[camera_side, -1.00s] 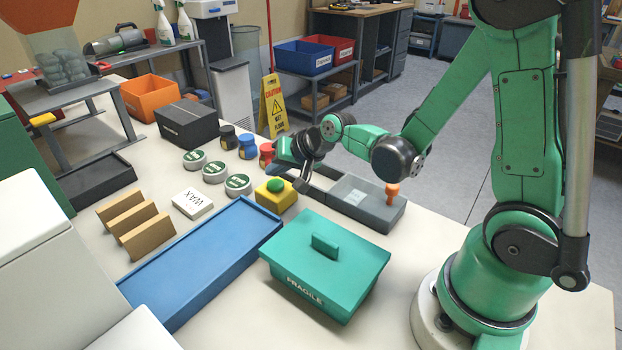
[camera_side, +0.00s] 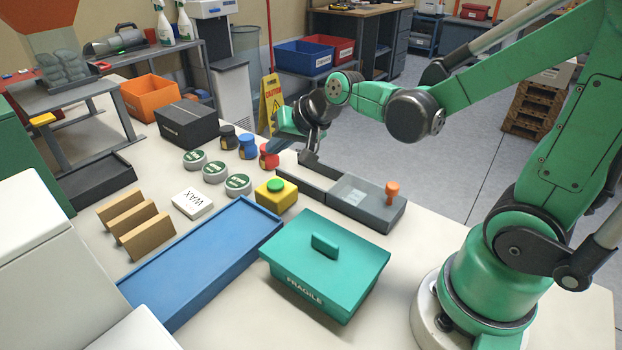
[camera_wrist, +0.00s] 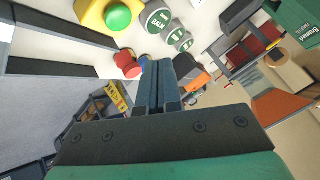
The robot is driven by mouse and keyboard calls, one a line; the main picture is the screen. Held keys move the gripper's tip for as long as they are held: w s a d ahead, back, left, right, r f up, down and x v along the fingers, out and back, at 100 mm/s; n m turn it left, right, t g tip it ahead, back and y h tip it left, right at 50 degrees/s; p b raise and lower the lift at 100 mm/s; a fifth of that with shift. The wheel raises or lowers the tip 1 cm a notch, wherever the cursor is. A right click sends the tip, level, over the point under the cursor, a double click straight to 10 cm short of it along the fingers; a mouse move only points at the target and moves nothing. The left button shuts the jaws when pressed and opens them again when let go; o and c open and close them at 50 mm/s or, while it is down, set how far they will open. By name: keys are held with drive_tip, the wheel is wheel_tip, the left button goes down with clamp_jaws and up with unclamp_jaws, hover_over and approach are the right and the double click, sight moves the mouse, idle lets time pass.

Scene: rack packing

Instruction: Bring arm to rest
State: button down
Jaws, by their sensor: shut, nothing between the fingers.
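My gripper (camera_side: 288,135) is raised at the far right edge of the white worktop, beyond the red-lidded jar. In the wrist view its two blue fingers (camera_wrist: 157,68) lie together, shut with nothing between them. In the side view the fingertips are small and partly confused with the dark wrist. My arm reaches in from the right with its elbow bent, clear of the table.
Below stand a teal FRAGILE box (camera_side: 323,270), a long grey tray (camera_side: 368,202) with an orange knob, a yellow block with green button (camera_side: 277,196), jars, pucks and a blue tray (camera_side: 205,258). A yellow caution sign (camera_side: 270,103) stands behind on the floor.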

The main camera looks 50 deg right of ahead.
drive_tip(key=s+a+r+n+g, duration=0.1)
drive_tip(key=s+a+n, duration=0.1)
drive_tip(key=s+n, duration=0.4)
drive_tip(key=s, duration=0.3)
drive_tip(key=shift+a+r+g+h, duration=0.3)
drive_tip(key=shift+r+h, duration=0.1)
